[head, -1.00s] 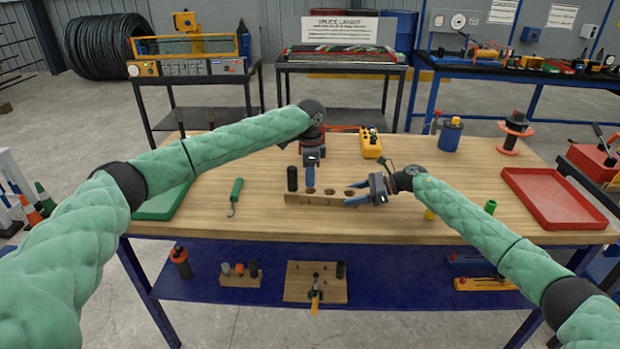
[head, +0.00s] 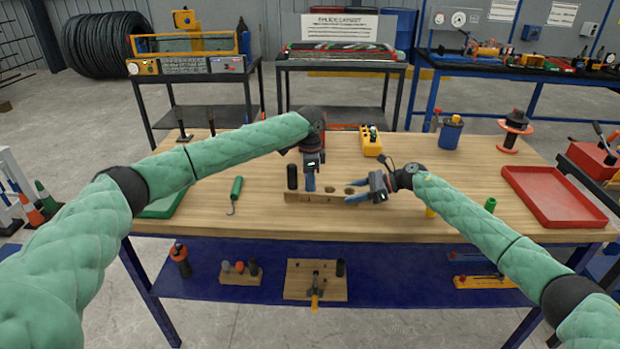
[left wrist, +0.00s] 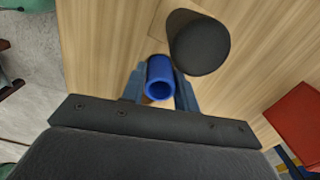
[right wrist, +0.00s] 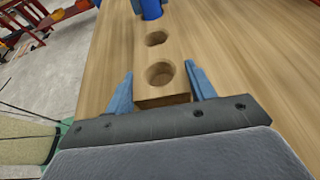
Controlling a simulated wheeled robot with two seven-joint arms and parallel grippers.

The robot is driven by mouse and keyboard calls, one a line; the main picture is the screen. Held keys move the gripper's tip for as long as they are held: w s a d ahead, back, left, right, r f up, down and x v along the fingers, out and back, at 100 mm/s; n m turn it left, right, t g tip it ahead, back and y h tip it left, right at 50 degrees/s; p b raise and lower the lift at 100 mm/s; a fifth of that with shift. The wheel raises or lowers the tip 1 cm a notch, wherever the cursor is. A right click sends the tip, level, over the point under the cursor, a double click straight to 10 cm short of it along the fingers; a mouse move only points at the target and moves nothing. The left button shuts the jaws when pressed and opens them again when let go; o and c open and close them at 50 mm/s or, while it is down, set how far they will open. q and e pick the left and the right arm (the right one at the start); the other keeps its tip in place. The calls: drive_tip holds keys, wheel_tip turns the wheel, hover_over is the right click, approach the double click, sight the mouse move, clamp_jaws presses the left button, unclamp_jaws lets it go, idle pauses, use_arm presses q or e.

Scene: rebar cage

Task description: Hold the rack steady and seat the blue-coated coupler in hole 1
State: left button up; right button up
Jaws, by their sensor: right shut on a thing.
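The wooden rack (head: 322,198) lies on the bench, with open holes in its top. My right gripper (head: 374,189) is shut on the rack's right end; the right wrist view shows this end (right wrist: 162,98) between the fingers. The blue coupler (left wrist: 160,78) is upright between the fingers of my left gripper (head: 311,180), at the rack's hole beside the black cylinder. Whether those fingers press on it is unclear. The right wrist view shows the coupler (right wrist: 152,9) at the rack's far part; its lower end and depth in the hole are unclear. The black cylinder (head: 292,177) stands at the rack's left end.
A green-handled tool (head: 236,190) lies left of the rack, near a green tray (head: 162,205). A yellow device (head: 371,143) is behind. A green cylinder (head: 490,205) and a red tray (head: 550,192) are to the right. The bench in front of the rack is clear.

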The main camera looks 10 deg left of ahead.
use_arm(q)
drive_tip(key=o, duration=0.4)
drive_tip(key=shift+c, duration=0.2)
drive_tip(key=shift+r, duration=0.1)
wheel_tip(320, 180, up, 13)
idle(0.5)
use_arm(e)
drive_tip(key=o, duration=1.3)
